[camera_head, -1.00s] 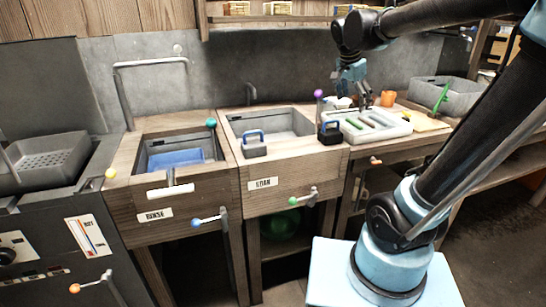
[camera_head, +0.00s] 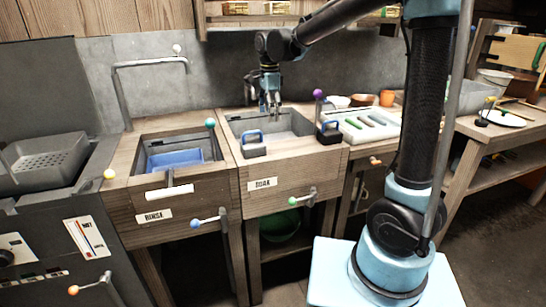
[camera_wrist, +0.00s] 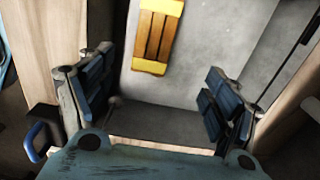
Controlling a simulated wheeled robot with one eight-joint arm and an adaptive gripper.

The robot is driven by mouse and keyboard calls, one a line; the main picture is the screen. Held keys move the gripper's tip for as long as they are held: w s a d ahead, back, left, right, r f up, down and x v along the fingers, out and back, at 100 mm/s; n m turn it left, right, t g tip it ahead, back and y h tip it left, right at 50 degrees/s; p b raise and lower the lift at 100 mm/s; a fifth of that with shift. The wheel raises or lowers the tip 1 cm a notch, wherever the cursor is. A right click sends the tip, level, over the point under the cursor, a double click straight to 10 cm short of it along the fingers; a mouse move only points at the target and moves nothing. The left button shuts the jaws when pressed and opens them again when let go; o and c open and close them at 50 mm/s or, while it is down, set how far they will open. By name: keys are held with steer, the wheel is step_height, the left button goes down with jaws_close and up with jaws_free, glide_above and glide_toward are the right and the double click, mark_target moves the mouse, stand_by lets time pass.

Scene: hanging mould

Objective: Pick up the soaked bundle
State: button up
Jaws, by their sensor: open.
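The soaked bundle (camera_wrist: 157,38) shows in the wrist view at the upper middle. It is a set of brown slats with a yellow band at each end, lying in the grey soak basin (camera_wrist: 200,75). My gripper (camera_wrist: 157,95) is open and empty, with its two dark padded fingers wide apart. The bundle appears beyond the fingertips, not between them. In the head view my gripper (camera_head: 269,108) hangs above the basin labelled SOAK (camera_head: 263,184). The bundle cannot be seen in the head view, where the basin's front wall hides the floor.
The rinse basin (camera_head: 180,152) is to the left.

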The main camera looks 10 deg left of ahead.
step_height(320, 180, down, 11)
steer(key=shift+f, duration=0.15)
steer(key=shift+s+d+f, duration=0.1)
steer(key=shift+s+f, duration=0.05)
steer(key=shift+f, duration=0.8)
steer(key=shift+s+d+f, duration=0.1)
steer(key=shift+f, duration=0.9)
steer(key=shift+s+d+f, duration=0.1)
steer(key=shift+s+f, duration=0.05)
steer(key=shift+f, duration=0.8)
steer(key=c, duration=1.5)
steer(key=shift+o, duration=0.2)
steer(key=shift+a+r, duration=0.1)
steer(key=shift+r, duration=0.05)
